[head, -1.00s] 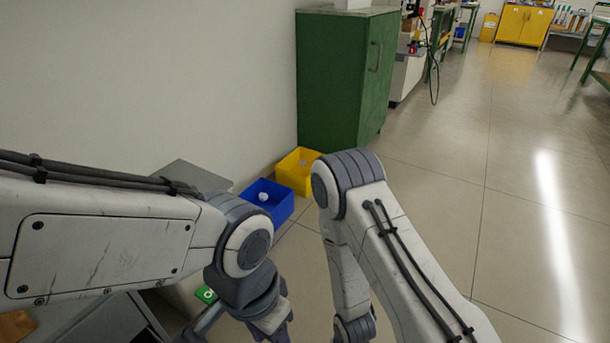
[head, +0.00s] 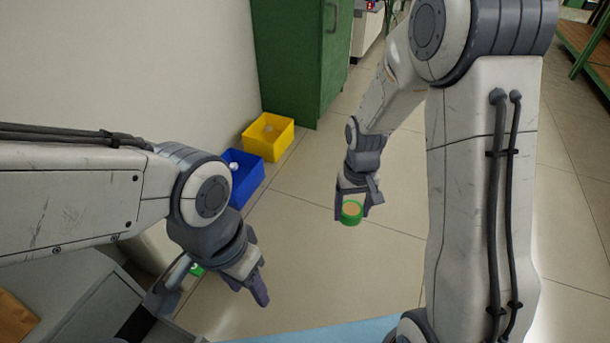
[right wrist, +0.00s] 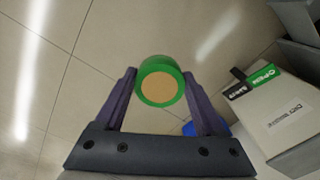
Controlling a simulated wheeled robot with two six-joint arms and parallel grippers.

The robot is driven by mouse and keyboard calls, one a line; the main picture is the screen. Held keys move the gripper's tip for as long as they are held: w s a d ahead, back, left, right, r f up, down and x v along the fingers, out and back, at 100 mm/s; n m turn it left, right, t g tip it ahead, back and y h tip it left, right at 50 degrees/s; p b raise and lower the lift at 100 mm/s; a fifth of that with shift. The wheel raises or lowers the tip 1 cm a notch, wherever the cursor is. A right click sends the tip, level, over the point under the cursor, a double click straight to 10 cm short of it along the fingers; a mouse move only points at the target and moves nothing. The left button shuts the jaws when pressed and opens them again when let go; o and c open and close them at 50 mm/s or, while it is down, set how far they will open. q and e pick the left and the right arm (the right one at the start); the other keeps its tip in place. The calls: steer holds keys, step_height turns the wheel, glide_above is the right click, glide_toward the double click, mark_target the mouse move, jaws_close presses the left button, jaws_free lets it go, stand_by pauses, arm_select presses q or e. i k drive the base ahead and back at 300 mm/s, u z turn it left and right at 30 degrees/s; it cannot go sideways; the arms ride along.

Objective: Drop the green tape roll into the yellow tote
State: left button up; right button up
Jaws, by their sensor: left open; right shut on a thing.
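The green tape roll (head: 351,213) has a tan core face. My right gripper (head: 354,207) is shut on it and holds it above the floor. The roll (right wrist: 161,83) also sits between the two fingers of my right gripper (right wrist: 160,85) in the right wrist view. The yellow tote (head: 284,151) stands on the floor by the wall, up and left of the held roll, with a small pale item inside. My left gripper (head: 255,285) is open and empty at the lower left, apart from the totes.
A blue tote (head: 247,192) with a white item stands against the yellow tote's near side. A green cabinet (head: 290,60) stands behind them. A white box with a green label (right wrist: 280,110) is at the right wrist view's right. Floor between roll and totes is clear.

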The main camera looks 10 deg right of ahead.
mark_target(273, 141)
steer(key=k, duration=0.5)
steer(key=z, duration=0.7)
steer(key=i, duration=1.4)
steer(key=z, duration=0.35)
steer(key=i, duration=1.45)
steer(key=u, duration=1.1)
steer(key=i, duration=0.8)
steer(key=u, duration=1.35)
steer(key=i, duration=0.4)
steer(key=u, duration=0.25)
